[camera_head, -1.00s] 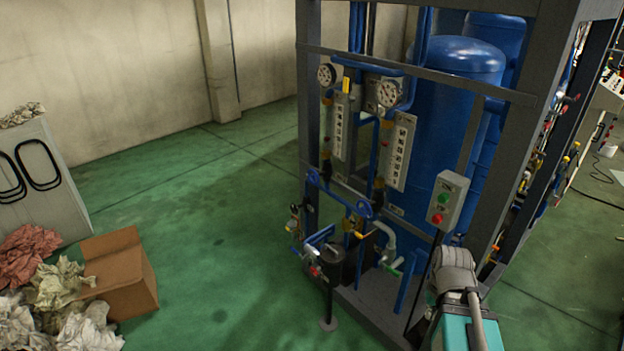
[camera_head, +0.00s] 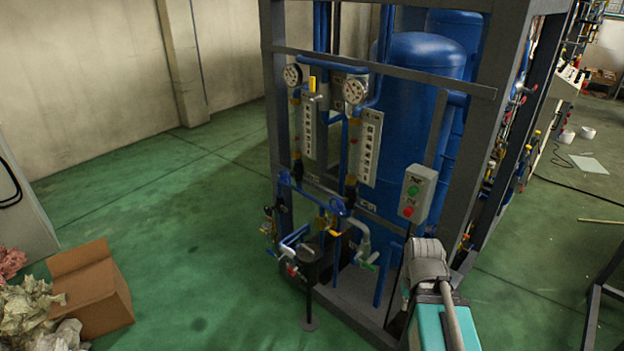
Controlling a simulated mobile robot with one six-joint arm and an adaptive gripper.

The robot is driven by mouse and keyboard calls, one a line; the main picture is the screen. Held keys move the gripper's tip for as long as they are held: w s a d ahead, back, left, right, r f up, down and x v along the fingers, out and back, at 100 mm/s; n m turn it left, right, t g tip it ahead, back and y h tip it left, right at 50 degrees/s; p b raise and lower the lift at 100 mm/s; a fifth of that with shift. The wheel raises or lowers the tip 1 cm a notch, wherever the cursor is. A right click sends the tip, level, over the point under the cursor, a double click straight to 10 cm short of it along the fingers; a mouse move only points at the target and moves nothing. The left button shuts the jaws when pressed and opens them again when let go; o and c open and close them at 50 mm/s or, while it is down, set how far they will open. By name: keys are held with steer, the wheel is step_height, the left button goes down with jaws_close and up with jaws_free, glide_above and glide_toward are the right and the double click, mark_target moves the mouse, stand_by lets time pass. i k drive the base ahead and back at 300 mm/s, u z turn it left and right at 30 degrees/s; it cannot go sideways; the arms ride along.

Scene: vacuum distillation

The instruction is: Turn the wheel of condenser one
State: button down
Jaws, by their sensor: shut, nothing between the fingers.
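No readable label tells which one belongs to condenser one. A large blue tank (camera_head: 416,110) stands behind the front piping inside the grey frame (camera_head: 278,115). I do not see my gripper in the head view, so nothing shows it touching either wheel.
A black cylinder on a thin stand (camera_head: 309,262) is in front of the piping. A cardboard box (camera_head: 95,290) lies lower left. The green floor (camera_head: 185,215) left of the rig is clear.

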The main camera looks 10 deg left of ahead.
mark_target(287, 177)
steer(key=k, duration=0.5)
steer(key=u, duration=0.75)
steer(key=i, duration=1.35)
steer(key=z, duration=0.05)
